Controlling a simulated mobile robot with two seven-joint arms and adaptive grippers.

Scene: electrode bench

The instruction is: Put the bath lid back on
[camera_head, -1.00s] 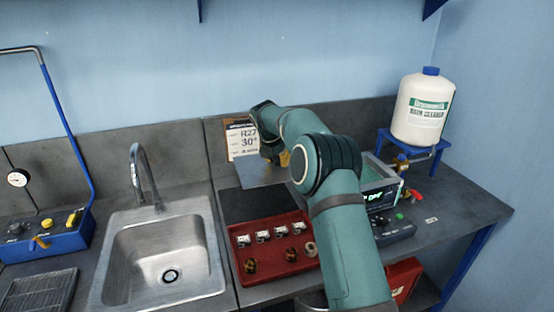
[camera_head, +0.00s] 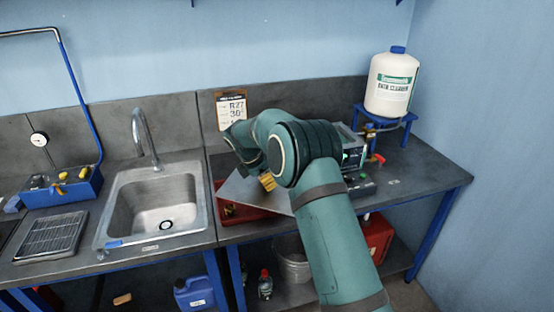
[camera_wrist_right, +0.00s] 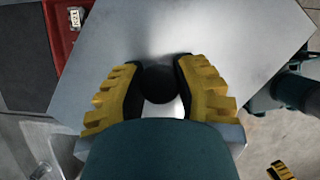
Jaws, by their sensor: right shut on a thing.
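The bath lid (camera_head: 256,193) is a flat grey metal plate, held tilted above the red tray in the head view. It fills much of the right wrist view (camera_wrist_right: 200,35), with a round black knob (camera_wrist_right: 158,84) in its middle. My right gripper (camera_wrist_right: 158,88) is shut on this knob, yellow-padded fingers on both sides. In the head view the right gripper (camera_head: 267,181) shows only in part behind its arm. The bath (camera_head: 350,150), a box with a display at the back right, is partly hidden by my arm.
The red tray (camera_head: 228,213) lies under the lid, mostly covered. A sink (camera_head: 158,205) is to the left. A white bath cleaner bottle (camera_head: 392,82) stands on a blue stand (camera_head: 385,118) at the back right. The counter's right end is mostly clear.

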